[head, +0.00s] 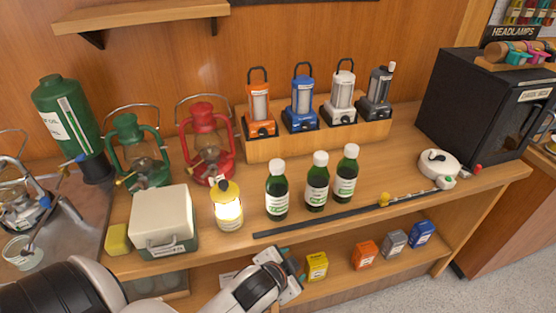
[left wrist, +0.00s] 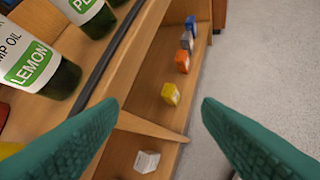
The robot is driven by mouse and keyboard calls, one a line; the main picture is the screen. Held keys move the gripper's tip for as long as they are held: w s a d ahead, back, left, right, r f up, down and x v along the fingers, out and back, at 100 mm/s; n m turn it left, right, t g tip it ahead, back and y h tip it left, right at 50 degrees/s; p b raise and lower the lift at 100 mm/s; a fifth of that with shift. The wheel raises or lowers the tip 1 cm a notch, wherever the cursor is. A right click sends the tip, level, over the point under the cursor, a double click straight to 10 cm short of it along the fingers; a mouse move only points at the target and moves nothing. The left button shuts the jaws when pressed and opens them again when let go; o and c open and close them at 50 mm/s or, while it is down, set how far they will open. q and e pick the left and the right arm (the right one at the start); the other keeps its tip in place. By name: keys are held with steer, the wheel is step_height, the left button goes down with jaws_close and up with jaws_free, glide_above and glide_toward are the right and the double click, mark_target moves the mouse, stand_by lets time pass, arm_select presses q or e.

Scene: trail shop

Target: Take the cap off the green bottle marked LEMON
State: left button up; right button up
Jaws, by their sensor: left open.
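Three dark green bottles with white caps stand upright in a row on the wooden counter. The label reading LEMON shows on the bottle (left wrist: 38,62) at the upper left of the left wrist view; by its place, it matches the leftmost bottle (head: 277,195) in the head view. Its white cap (head: 277,167) is on; the cap is outside the left wrist view. My left gripper (head: 288,272) is in front of the counter edge, below and apart from the bottles. Its teal fingers (left wrist: 160,104) are spread wide with nothing between them. My right gripper is not in view.
The other two bottles (head: 317,182) (head: 346,175) stand close at right. A dark rod (head: 330,220) lies along the counter front. Small boxes, including a yellow one (head: 317,266), sit on the lower shelf.

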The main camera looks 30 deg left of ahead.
arm_select(q)
steer(key=w+d+r+m+t+h, duration=0.25)
steer(key=w+r+m+t, duration=0.25)
steer(key=w+r, duration=0.3)
steer(key=w+d+r+m+t+h, duration=0.2)
steer(key=w+d+r+m+t, duration=0.3)
steer(key=r, duration=0.6)
steer(key=w+d+r+m+g+h, duration=0.15)
steer(key=d+r+m+h, duration=0.35)
steer(key=r+m+h, duration=0.85)
steer(key=m+g+y+p, duration=0.3)
steer(key=m+g+y, duration=1.5)
steer(key=m, duration=1.3)
glide_above(277, 163)
steer(key=f, duration=0.8)
steer(key=shift+w+a+f, duration=0.2)
steer(key=shift+a+f, duration=0.05)
steer(key=shift+a, duration=0.15)
steer(key=f+p, duration=0.2)
steer(key=f, duration=0.1)
steer(key=f+p, duration=0.1)
steer(key=shift+s+d+f, duration=0.15)
steer(key=shift+d+f, duration=0.25)
steer(key=shift+f, duration=0.35)
steer(key=c, duration=1.1)
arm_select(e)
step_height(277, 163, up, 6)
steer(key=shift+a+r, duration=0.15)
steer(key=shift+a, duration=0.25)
